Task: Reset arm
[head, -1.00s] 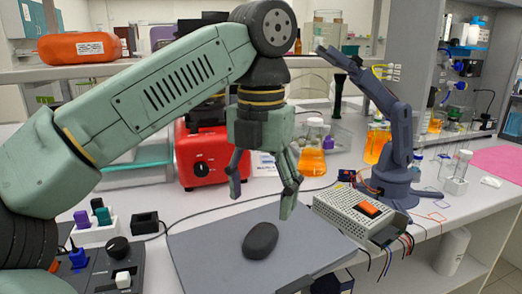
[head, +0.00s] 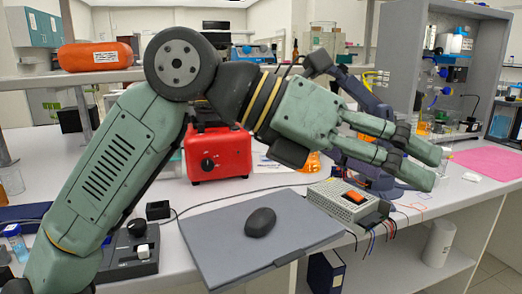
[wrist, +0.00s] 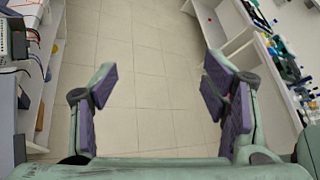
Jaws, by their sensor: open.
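My green arm is folded up over the bench in the head view. Below the pads the wrist view shows only tiled floor.
A red box (head: 218,153) stands behind my arm. A small dark blue robot arm (head: 365,110) stands behind my gripper. A pink mat (head: 495,160) lies far right. Open floor lies in front.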

